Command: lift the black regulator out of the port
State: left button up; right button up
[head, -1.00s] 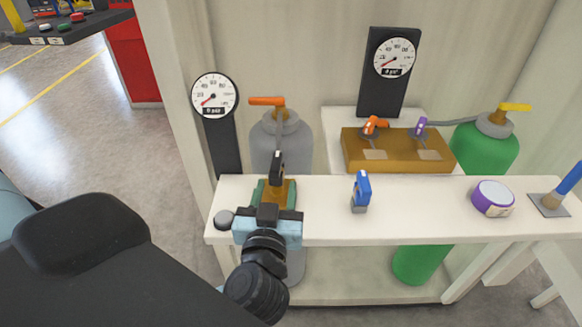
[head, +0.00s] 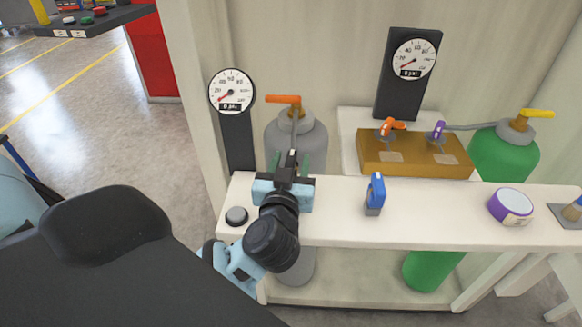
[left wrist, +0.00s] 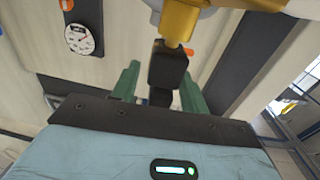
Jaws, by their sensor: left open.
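The black regulator (left wrist: 166,68) shows in the left wrist view as a dark block just below a brass fitting (left wrist: 180,20). In the head view its dark top (head: 291,158) shows in front of the grey cylinder (head: 297,140). My left gripper (head: 291,165) is over the left end of the white bench, with its green fingers open. In the left wrist view the left gripper's fingers (left wrist: 158,88) stand on either side of the regulator, with gaps visible. The port and the regulator's lower end are hidden by the gripper. My right gripper is not in view.
A blue-and-grey item (head: 375,194) stands to the right on the white bench (head: 430,205). Purple tape (head: 511,206) lies farther right. A round knob (head: 237,215) sits left of the gripper. Behind are a brown block (head: 415,158), a green cylinder (head: 505,152) and a gauge (head: 231,93).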

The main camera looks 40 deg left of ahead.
pick_arm(q)
grip_shut()
dwell(0.3)
jog(key=shift+r, duration=0.1)
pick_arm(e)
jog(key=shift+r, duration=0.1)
